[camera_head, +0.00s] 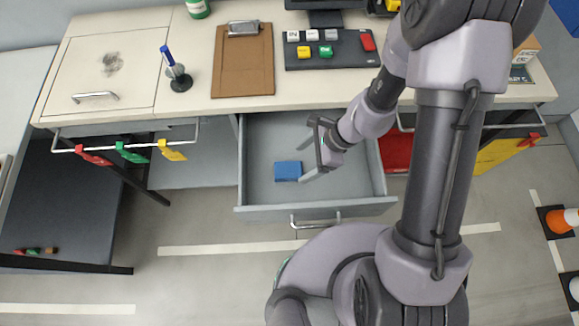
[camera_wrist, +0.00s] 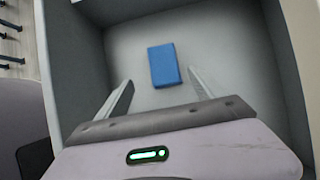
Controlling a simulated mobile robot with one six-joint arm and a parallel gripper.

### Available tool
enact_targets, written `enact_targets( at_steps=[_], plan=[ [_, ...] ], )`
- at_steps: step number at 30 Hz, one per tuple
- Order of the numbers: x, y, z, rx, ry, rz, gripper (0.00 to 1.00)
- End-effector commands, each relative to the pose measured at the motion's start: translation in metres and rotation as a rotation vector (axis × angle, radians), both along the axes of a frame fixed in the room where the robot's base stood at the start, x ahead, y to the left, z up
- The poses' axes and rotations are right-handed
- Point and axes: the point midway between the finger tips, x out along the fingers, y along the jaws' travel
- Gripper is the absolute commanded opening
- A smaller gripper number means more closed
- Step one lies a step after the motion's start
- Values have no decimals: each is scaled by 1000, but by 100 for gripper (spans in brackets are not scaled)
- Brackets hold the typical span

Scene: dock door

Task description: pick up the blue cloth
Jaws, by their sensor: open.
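The blue cloth (camera_head: 288,171) is a small flat folded rectangle lying on the floor of the open grey drawer (camera_head: 316,212), left of the drawer's middle in the head view. My gripper (camera_head: 304,163) is over the drawer, just right of the cloth, with its fingers apart and nothing between them. In the wrist view the cloth (camera_wrist: 164,65) lies beyond the fingertips, roughly centred between the two fingers of my gripper (camera_wrist: 160,82). I cannot tell the exact height of the fingertips above the drawer floor.
Drawer walls enclose the cloth, with a handle (camera_head: 316,220) at the front. On the desk above are a clipboard (camera_head: 243,62), a button panel (camera_head: 330,50) and a pen stand (camera_head: 178,78). Coloured tags (camera_head: 132,153) hang from a rail at left. Cones (camera_head: 558,221) stand at right.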

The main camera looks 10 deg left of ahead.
Motion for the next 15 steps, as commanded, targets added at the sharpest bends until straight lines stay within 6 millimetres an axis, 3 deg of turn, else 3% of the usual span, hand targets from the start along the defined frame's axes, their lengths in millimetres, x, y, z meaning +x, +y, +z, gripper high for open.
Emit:
enact_targets(
  at_steps=[1, 5, 10, 15],
  plan=[
    [-2, 5, -12, 0, 1, 2, 78],
    [-2, 12, -22, -1, -1, 2, 78],
    [-2, 30, -53, 0, 1, 3, 78],
    [-3, 38, -64, 0, -2, 1, 78]
  ],
)
